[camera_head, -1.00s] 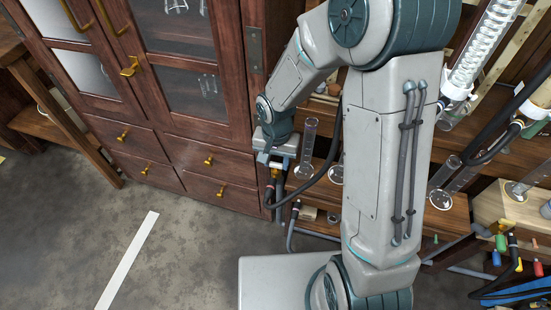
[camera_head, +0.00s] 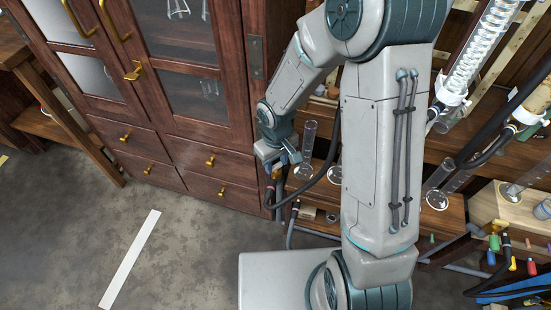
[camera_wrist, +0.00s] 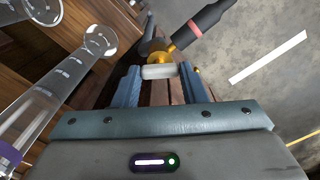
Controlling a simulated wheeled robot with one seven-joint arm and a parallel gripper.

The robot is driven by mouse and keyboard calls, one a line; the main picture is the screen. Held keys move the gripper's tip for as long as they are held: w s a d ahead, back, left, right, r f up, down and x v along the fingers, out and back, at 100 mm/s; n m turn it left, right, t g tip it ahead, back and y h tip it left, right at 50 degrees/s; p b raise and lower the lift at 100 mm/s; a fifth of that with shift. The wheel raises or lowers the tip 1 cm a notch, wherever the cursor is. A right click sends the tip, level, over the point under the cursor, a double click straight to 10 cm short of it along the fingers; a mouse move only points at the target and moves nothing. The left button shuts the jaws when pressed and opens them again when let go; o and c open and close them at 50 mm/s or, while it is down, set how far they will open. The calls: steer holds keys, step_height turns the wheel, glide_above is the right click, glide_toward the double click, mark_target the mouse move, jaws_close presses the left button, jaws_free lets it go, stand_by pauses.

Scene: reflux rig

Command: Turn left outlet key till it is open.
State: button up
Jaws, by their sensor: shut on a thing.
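The left outlet key (camera_wrist: 159,72) is a short pale grey bar seen in the wrist view, between the blue fingers of my gripper (camera_wrist: 160,76). My gripper is shut on it, with a finger at each end. Behind the key is the brass outlet fitting (camera_wrist: 182,44), with a black hose (camera_wrist: 212,14) running up to the right. In the head view my gripper (camera_head: 284,160) is low beside the cabinet, at the left end of the bench. The key is too small to make out there.
A glass cylinder (camera_head: 308,146) stands close to the right of my gripper; a glass tube with a round foot (camera_wrist: 98,42) is near on the left in the wrist view. The wooden cabinet (camera_head: 205,155) is on the left. The floor (camera_head: 200,255) in front is clear.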

mark_target(277, 164)
steer(key=n+p, duration=0.1)
steer(key=n, duration=0.3)
steer(key=shift+r+p, duration=0.15)
steer(key=shift+p, duration=0.15)
steer(key=shift+n+p, duration=0.6)
steer(key=shift+n, duration=1.2)
steer(key=shift+w, duration=0.1)
steer(key=o, duration=1)
step_height(277, 164, up, 14)
steer(key=p, duration=0.4)
steer(key=shift+f, duration=0.2)
